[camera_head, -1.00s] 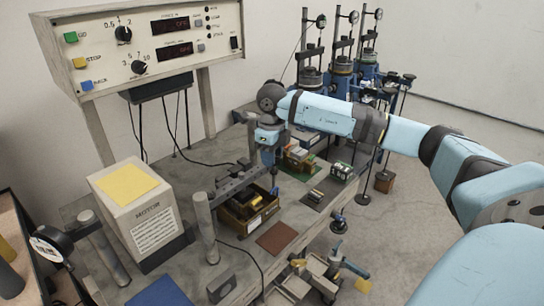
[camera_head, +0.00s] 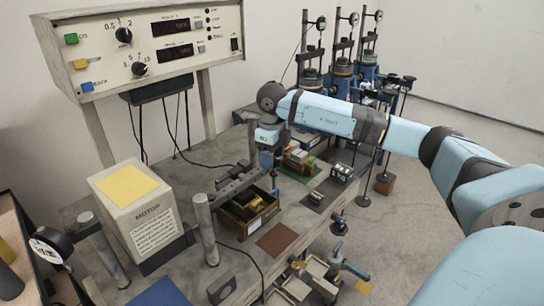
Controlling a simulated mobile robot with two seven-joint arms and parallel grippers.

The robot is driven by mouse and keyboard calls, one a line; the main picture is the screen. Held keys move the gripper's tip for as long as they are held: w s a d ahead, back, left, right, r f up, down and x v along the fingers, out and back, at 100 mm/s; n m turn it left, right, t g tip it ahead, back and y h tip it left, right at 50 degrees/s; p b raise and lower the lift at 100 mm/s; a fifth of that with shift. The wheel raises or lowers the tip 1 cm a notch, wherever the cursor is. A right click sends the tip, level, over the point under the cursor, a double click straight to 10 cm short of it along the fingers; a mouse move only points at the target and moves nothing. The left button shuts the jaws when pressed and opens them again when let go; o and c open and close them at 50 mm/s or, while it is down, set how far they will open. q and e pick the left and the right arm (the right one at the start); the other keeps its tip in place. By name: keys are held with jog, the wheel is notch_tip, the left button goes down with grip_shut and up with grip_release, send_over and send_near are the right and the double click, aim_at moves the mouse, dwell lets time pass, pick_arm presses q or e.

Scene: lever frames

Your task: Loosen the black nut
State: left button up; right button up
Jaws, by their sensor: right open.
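My right arm reaches in from the right, and its gripper (camera_head: 275,182) points down over the bench, beside a dark metal bar assembly (camera_head: 240,183). The jaws are open but small and partly hidden by the wrist. I cannot make out the black nut; it may be too small or hidden near the gripper. My left gripper is out of view.
A motor box (camera_head: 142,220) with a yellow top stands at left, near an upright metal post (camera_head: 205,228). A control panel (camera_head: 150,45) rises behind. A brown open box (camera_head: 250,212) sits below the gripper. Several blue-based machines (camera_head: 340,75) stand at the back.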

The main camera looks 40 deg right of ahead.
notch_tip(320, 180, up, 13)
jog(key=shift+r+b, duration=0.2)
jog(key=shift+b, duration=0.25)
jog(key=shift+s+f, duration=0.1)
dwell(0.4)
